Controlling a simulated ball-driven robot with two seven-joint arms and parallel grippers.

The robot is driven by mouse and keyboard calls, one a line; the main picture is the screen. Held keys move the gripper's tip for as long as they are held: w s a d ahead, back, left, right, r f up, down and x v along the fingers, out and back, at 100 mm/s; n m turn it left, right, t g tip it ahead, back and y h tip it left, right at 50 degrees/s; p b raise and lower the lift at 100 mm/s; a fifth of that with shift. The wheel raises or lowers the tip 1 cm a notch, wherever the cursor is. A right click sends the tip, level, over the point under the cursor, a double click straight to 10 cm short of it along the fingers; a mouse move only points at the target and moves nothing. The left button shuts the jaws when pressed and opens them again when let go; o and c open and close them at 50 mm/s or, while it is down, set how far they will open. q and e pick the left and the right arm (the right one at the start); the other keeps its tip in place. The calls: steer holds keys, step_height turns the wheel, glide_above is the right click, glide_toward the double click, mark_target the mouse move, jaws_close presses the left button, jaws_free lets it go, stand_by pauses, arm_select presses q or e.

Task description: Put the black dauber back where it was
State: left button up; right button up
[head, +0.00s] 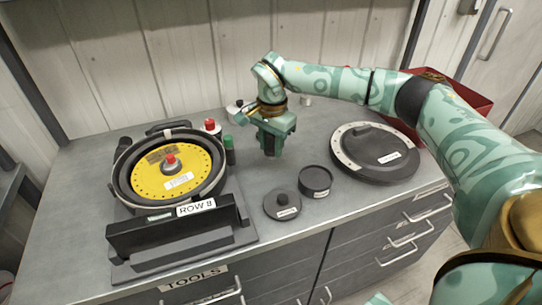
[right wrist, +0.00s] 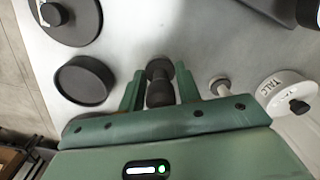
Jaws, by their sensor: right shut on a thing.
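My right gripper (head: 272,148) is over the bench, right of the seed meter and behind the black cup, jaws pointing down. In the right wrist view, the right gripper (right wrist: 160,90) is shut on the black dauber (right wrist: 160,93), a dark piece with a wider round end, held between the two green fingers. In the head view the dauber is hidden by the gripper. I cannot tell whether it touches the bench. The seed meter, with its yellow disc (head: 150,180) and red knob, stands at left. My left gripper is not in view.
A black cup (head: 316,181) and a labelled lid (head: 282,204) stand in front. A large round dark cover (head: 375,165) is at right. A green-capped bottle (head: 229,151) and red-capped jar (head: 212,127) stand beside the meter. A white talc tin (right wrist: 286,92) and small white-topped item (right wrist: 220,86) are near the gripper.

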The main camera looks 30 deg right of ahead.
mark_target(272, 154)
steer(key=f, duration=0.2)
steer(key=f+b, duration=0.1)
steer(key=f, duration=0.1)
steer(key=shift+w+d, duration=0.15)
steer(key=shift+d, duration=0.05)
steer(key=shift+r, duration=0.1)
steer(key=o, duration=1)
steer(key=shift+c, duration=0.2)
step_height(272, 154, up, 12)
steer(key=p, duration=0.3)
